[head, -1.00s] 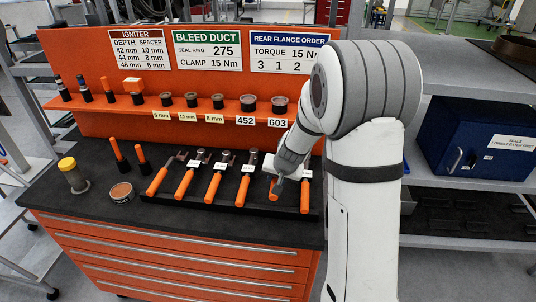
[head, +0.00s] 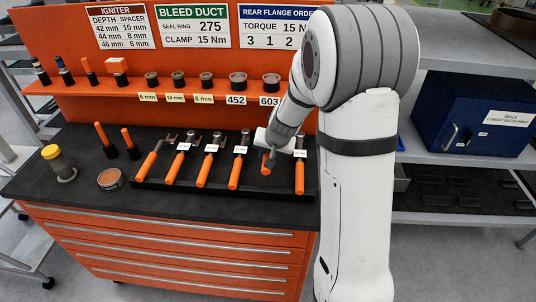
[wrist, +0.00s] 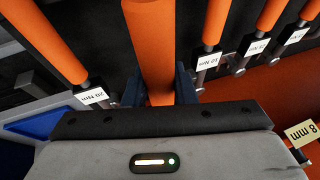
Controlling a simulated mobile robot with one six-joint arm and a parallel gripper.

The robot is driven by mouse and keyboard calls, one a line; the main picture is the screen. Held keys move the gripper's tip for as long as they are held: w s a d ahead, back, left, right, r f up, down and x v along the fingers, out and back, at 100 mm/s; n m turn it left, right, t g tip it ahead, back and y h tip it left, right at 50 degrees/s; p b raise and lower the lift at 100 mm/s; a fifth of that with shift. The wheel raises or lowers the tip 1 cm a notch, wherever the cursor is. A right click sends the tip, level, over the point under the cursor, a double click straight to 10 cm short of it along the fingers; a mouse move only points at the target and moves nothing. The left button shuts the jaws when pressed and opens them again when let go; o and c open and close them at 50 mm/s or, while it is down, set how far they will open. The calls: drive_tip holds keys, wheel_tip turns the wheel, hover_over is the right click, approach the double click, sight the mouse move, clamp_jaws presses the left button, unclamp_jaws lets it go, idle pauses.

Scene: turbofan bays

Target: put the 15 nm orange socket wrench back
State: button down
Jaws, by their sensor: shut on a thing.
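My gripper (head: 268,155) is shut on the orange handle of a socket wrench (wrist: 150,40). It also shows in the wrist view (wrist: 158,88), with a finger on each side of the handle. In the head view the held wrench (head: 265,168) is between two other wrenches, at a gap in the row on the black tray (head: 200,187). Its label and head are hidden by my gripper, so I cannot read its torque. I cannot tell whether it touches the tray. In the wrist view the neighbour on the left (wrist: 55,45) is labelled 20 Nm; the one on the right (wrist: 203,25) seems to read 10 Nm.
Several more orange-handled wrenches (head: 205,170) lie in the tray. An orange shelf (head: 120,87) with sockets and rings stands behind. A yellow-capped bottle (head: 60,165) and a round tin (head: 110,179) stand at the left. A blue box (head: 470,110) is on the right shelf.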

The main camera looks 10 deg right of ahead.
drive_tip(key=shift+f+b, duration=2.4)
drive_tip(key=shift+f, duration=0.15)
drive_tip(key=shift+s+f+b, duration=0.1)
drive_tip(key=shift+f+b, duration=1.3)
drive_tip(key=shift+b, duration=0.45)
drive_tip(key=c, duration=1.1)
unclamp_jaws()
drive_tip(key=a+v, duration=0.1)
drive_tip(key=v, duration=0.6)
drive_tip(key=shift+s+d+r, duration=0.15)
drive_tip(key=shift+d+r, duration=0.2)
drive_tip(key=shift+d, duration=0.1)
drive_tip(key=s+r+n+g, duration=0.1)
drive_tip(key=s+r+n, duration=0.1)
drive_tip(key=s, duration=1)
drive_tip(key=s+r+n+g+h, duration=0.1)
drive_tip(key=s+r+n, duration=0.1)
drive_tip(key=s, duration=1)
drive_tip(key=shift+s+a+r, duration=0.4)
drive_tip(key=shift+a+r, duration=0.05)
drive_tip(key=shift+r, duration=0.45)
